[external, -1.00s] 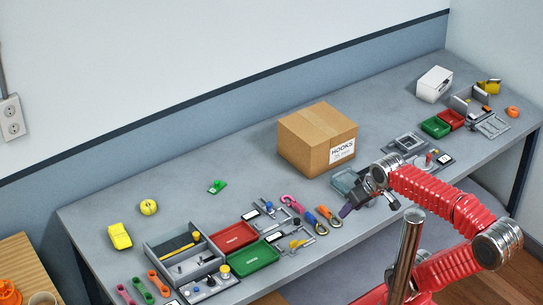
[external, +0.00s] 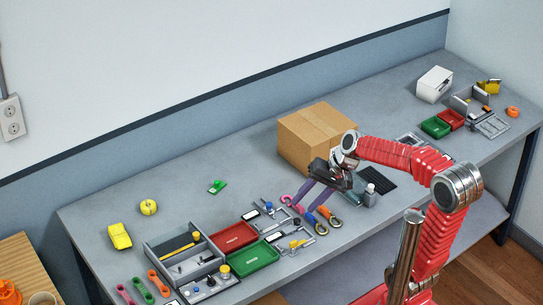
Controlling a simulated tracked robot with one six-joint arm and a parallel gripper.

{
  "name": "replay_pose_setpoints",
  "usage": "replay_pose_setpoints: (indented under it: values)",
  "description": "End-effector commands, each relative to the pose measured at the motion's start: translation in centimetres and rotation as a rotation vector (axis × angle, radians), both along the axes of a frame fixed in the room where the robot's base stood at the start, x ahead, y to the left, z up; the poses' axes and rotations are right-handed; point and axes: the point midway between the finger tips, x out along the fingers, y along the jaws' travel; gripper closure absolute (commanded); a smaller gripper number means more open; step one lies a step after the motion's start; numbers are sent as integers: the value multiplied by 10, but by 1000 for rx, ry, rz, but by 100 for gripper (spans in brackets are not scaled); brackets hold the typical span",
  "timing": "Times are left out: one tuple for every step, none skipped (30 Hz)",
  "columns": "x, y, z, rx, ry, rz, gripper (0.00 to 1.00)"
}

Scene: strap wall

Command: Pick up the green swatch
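A small flat green piece with a raised bit on it (external: 217,187), which looks like the green swatch, lies alone on the grey bench left of the cardboard box. My gripper (external: 307,198) is right of it and well apart, above the bench in front of the box. Its two purple fingers point down and to the left with a gap between them. I see nothing held between them. They overlap the pink and blue hooked straps (external: 323,214) in the picture; the height above them is hard to tell.
A cardboard box (external: 310,130) stands behind my gripper. A red tray (external: 235,236), a green tray (external: 254,256) and a grey divided organiser (external: 160,255) lie at the front left. A yellow round item (external: 149,207) and yellow block (external: 119,236) are farther left. Bench around the green piece is clear.

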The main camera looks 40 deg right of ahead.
Motion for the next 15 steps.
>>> replay_pose_setpoints:
  values:
    - [10,3,-3,41,23,-34,63]
    - [16,6,-3,69,35,-55,63]
    - [24,9,-5,104,53,-85,63]
    - [31,11,-5,130,65,-106,63]
    - [37,12,-6,157,77,-129,63]
    - [45,15,-8,191,94,-160,63]
    - [52,16,-9,218,107,-182,63]
    - [59,18,-9,245,118,-206,63]
    - [67,19,-11,280,136,-237,63]
    - [74,20,-13,305,150,-260,63]
    - [81,21,-14,331,161,-284,63]
    - [90,23,-16,365,178,-314,63]
    - [97,23,-18,391,192,-338,63]
    - [104,24,-19,417,205,-362,63]
    - [113,24,-22,451,222,-393,63]
